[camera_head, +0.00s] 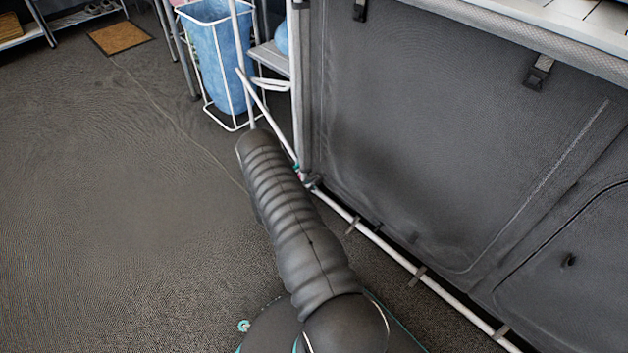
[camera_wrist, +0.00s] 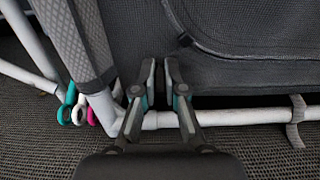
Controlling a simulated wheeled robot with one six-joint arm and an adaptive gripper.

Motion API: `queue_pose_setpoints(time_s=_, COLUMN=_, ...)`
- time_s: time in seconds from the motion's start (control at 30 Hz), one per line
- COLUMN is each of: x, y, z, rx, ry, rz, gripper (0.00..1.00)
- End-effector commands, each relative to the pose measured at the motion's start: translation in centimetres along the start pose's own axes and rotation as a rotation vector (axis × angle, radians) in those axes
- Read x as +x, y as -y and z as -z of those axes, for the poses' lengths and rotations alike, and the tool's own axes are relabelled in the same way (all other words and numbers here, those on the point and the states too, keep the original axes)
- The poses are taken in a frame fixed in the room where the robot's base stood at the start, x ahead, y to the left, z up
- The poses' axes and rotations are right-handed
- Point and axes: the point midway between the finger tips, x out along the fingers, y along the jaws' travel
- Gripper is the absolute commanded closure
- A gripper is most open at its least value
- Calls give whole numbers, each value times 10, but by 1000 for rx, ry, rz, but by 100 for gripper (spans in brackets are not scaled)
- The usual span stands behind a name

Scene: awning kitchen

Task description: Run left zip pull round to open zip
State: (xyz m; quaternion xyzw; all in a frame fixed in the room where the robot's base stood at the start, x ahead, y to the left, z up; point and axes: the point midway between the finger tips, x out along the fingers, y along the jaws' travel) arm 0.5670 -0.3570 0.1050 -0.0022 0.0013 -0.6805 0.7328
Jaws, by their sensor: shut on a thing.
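The grey fabric front of the kitchen unit (camera_head: 400,130) fills the right of the head view. A zip line (camera_wrist: 225,50) curves round the lower left corner of a panel in the wrist view. My gripper (camera_wrist: 160,68) is at the fabric's lower edge, left of that curve and just above the white bottom rail. Its fingers are close together with a narrow dark gap. The left zip pull cannot be made out between them; the fingertips hide what they hold. In the head view my arm hides the gripper.
White frame tubes (camera_wrist: 38,55) and teal, white and pink rings (camera_wrist: 77,112) stand close left of my gripper. The white bottom rail (camera_head: 390,250) runs below the fabric. A blue laundry bag (camera_head: 220,60) stands behind. The floor (camera_head: 110,230) at left is clear.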

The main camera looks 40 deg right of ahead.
Motion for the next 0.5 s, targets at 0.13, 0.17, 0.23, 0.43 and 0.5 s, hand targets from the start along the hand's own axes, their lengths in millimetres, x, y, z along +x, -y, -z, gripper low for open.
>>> queue_pose_setpoints(time_s=0.13, x=0, y=-6, z=0, rx=8, ry=-3, rz=-11, gripper=100)
queue_pose_setpoints(time_s=0.17, x=0, y=-6, z=0, rx=8, ry=-3, rz=-12, gripper=100)
queue_pose_setpoints(time_s=0.23, x=0, y=-7, z=-1, rx=9, ry=-2, rz=-13, gripper=77)
queue_pose_setpoints(time_s=0.43, x=-1, y=-6, z=-1, rx=7, ry=-1, rz=-11, gripper=64)
queue_pose_setpoints(time_s=0.5, x=0, y=-6, z=-1, rx=7, ry=-1, rz=-10, gripper=64)
